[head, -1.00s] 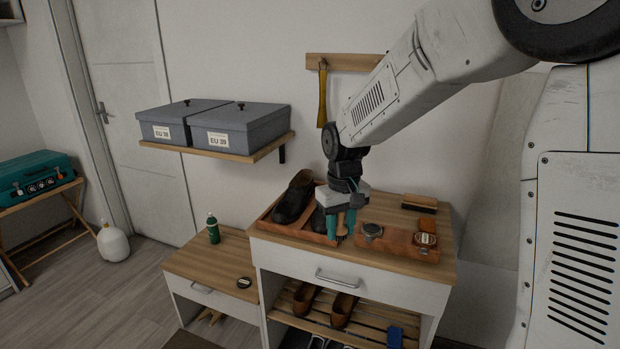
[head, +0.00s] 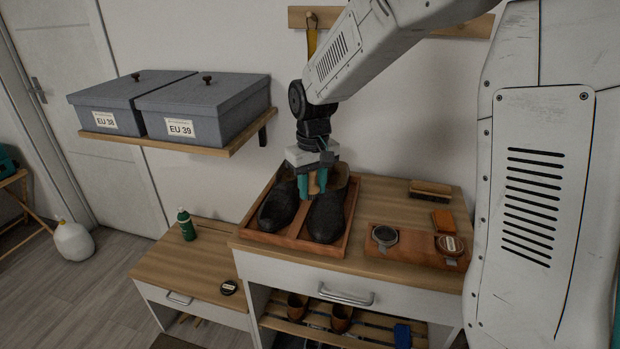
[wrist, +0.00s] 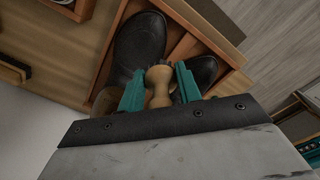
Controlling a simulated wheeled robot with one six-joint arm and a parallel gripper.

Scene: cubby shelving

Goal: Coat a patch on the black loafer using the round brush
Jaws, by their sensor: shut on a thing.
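Two black loafers stand side by side in a shallow wooden tray (head: 283,243) on the cabinet top, the left loafer (head: 279,207) and the right loafer (head: 326,219). The wrist view also shows them, one (wrist: 139,45) left of the gripper and one (wrist: 203,72) right of it. My gripper (head: 312,190) is above the tray, between the shoes' rear halves. Its teal fingers are shut on the wooden handle of the round brush (wrist: 158,85).
A smaller tray (head: 408,250) with round tins sits to the right. A long brush (head: 431,188) and an orange block (head: 442,220) lie behind it. Grey boxes (head: 205,110) sit on a wall shelf at left. A green bottle (head: 186,224) stands on the lower cabinet.

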